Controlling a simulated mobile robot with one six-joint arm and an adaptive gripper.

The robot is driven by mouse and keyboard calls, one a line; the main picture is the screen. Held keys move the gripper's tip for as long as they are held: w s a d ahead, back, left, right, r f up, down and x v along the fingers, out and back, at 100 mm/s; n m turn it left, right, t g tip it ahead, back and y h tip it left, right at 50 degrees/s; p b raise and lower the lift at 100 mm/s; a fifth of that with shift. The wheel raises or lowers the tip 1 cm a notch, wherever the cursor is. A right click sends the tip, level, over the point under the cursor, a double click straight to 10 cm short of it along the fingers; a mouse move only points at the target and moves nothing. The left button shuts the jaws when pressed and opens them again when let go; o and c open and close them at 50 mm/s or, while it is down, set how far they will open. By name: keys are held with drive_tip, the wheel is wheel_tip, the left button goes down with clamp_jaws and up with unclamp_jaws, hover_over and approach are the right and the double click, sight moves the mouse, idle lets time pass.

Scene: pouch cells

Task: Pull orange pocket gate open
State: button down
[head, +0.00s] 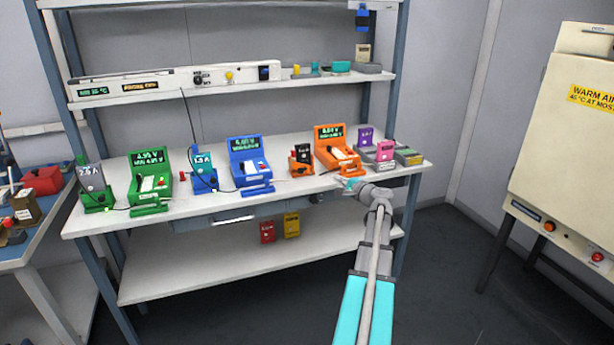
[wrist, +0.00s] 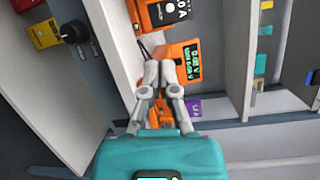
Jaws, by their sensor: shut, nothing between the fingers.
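The orange tester (head: 332,147) stands on the bench towards the right, its lit green display facing me. A pale slot shows in its sloped front, and an orange gate (head: 347,170) sits across the front foot. My gripper (head: 347,184) is at the bench's front edge, just in front of that gate. In the wrist view the tester (wrist: 184,52) lies beyond my gripper (wrist: 160,66), whose fingertips are together and empty. Orange parts show between and behind the fingers, which hide part of the tester's front. I cannot tell whether the fingertips touch the gate or how far it is open.
An orange-and-black box (head: 301,160) stands left of the tester, and purple (head: 365,136) and pink (head: 385,152) blocks stand right of it. Blue (head: 248,162) and green (head: 150,180) testers stand further left. Red and yellow tags hang below the bench front. The floor at right is clear.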

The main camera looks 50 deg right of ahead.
drive_tip(key=shift+s+a+f+n+y, duration=0.15)
drive_tip(key=shift+s+a+n+y, duration=0.5)
drive_tip(key=shift+s+n, duration=0.25)
drive_tip(key=shift+w, duration=0.15)
approach(305, 170)
drive_tip(key=w+d, duration=0.3)
drive_tip(key=w, duration=0.1)
drive_tip(key=shift+w+a+f, duration=0.15)
drive_tip(key=shift+w+a, duration=0.4)
drive_tip(key=shift+w+a+f, duration=0.15)
drive_tip(key=shift+w+a, duration=0.75)
drive_tip(key=shift+w, duration=0.1)
